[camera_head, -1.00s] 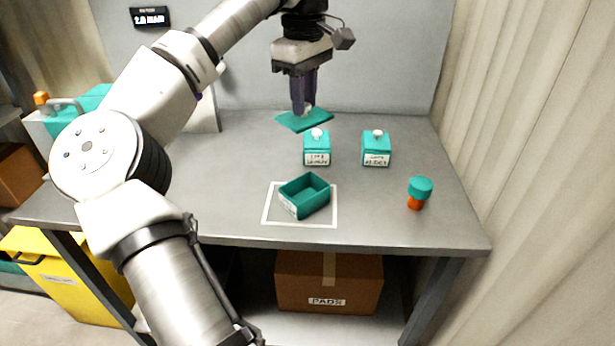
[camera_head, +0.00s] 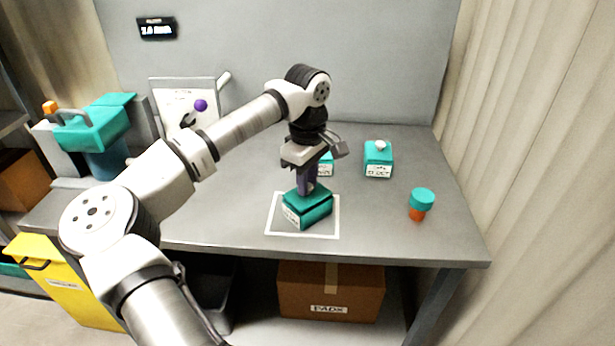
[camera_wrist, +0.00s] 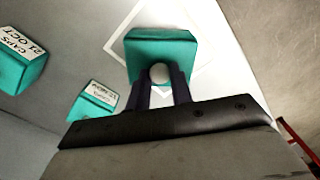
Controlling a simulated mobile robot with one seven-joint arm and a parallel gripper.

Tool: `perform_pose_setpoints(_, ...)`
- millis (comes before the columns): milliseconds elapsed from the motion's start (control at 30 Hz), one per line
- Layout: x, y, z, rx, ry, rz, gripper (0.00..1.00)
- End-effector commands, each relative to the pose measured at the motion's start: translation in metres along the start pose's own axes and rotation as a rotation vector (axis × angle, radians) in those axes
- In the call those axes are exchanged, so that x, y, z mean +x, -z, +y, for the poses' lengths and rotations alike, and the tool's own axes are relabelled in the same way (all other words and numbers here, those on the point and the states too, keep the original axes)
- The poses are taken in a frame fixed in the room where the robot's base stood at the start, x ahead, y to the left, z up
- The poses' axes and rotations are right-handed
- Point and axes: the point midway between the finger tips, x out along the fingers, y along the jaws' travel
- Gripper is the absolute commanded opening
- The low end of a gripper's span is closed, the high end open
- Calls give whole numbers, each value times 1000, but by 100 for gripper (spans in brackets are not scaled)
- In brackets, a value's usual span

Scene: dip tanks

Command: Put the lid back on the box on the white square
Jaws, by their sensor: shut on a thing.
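The teal box (camera_head: 309,217) stands inside the white square (camera_head: 336,222) on the grey table, turned at an angle to it. The teal lid (camera_head: 296,199) is at the top of the box and covers its opening; I cannot tell whether it is fully seated. My gripper (camera_head: 307,190) points down and is shut on the lid's pale knob. In the wrist view the knob (camera_wrist: 159,74) is between the two dark fingers, with the lid (camera_wrist: 150,47) around it. The lid hides the inside of the box.
A lidded teal box (camera_head: 378,159) stands at the back right. Another lidded box (camera_head: 326,166) is partly behind my gripper. An orange jar with a teal cap (camera_head: 420,204) stands at the right.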

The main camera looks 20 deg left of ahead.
Motion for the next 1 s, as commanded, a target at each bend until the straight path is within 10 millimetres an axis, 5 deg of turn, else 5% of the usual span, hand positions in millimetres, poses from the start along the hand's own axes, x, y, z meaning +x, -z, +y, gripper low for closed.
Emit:
perform_pose_setpoints(400, 7, 0, 0, 0, -1, 0, 0)
perform_pose_setpoints(433, 7, 0, 0, 0, -1, 0, 23)
perform_pose_setpoints(600, 6, 0, 0, 1, -1, 0, 44)
perform_pose_setpoints(1000, -5, 0, 0, 1, -1, 0, 44)
